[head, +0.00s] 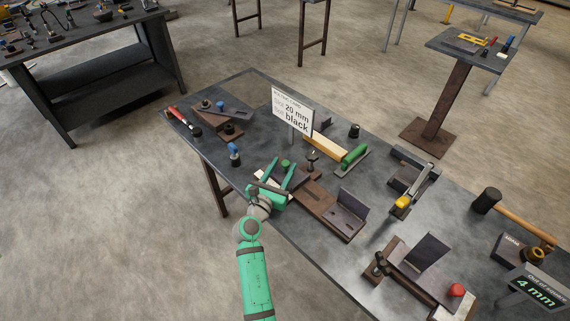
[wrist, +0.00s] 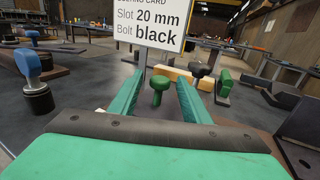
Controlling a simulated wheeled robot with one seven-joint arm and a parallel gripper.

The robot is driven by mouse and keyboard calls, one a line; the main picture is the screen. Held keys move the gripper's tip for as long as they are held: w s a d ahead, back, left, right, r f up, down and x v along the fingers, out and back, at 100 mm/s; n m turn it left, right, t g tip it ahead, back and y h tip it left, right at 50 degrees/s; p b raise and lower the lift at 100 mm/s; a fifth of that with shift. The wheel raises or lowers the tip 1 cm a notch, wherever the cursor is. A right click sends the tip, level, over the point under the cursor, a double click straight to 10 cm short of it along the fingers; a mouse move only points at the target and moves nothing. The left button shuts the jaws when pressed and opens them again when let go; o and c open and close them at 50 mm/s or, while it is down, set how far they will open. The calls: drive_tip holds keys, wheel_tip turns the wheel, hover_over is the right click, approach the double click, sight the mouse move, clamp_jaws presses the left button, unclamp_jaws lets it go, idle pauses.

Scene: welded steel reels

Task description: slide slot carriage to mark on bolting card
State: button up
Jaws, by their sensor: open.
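The bolting card (head: 292,111) stands on a post on the bench and reads "Slot 20 mm" and "Bolt black"; it also shows in the wrist view (wrist: 150,25). A brown steel fixture (head: 330,212) with an upright plate lies just right of my gripper. A green knob (wrist: 160,84) on a short stem, likely the slot carriage's handle, stands between and beyond my fingers; it also shows in the head view (head: 285,163). My gripper (head: 281,168) is open, its fingers either side of the knob, with no clear contact. The slot, scale and carriage's lower part are largely hidden by my gripper.
A blue-topped knob (wrist: 28,68) stands close on the left. A yellow block (head: 325,147), a green-handled tool (head: 354,157) and a black knob (head: 353,131) lie beyond. A clamp (head: 410,190) and a mallet (head: 487,201) are further right.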

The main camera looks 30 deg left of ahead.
drive_tip(key=s, duration=0.2)
drive_tip(key=s+d, duration=0.1)
drive_tip(key=s, duration=0.5)
drive_tip(key=shift+s+d, duration=0.15)
drive_tip(key=shift+s, duration=0.05)
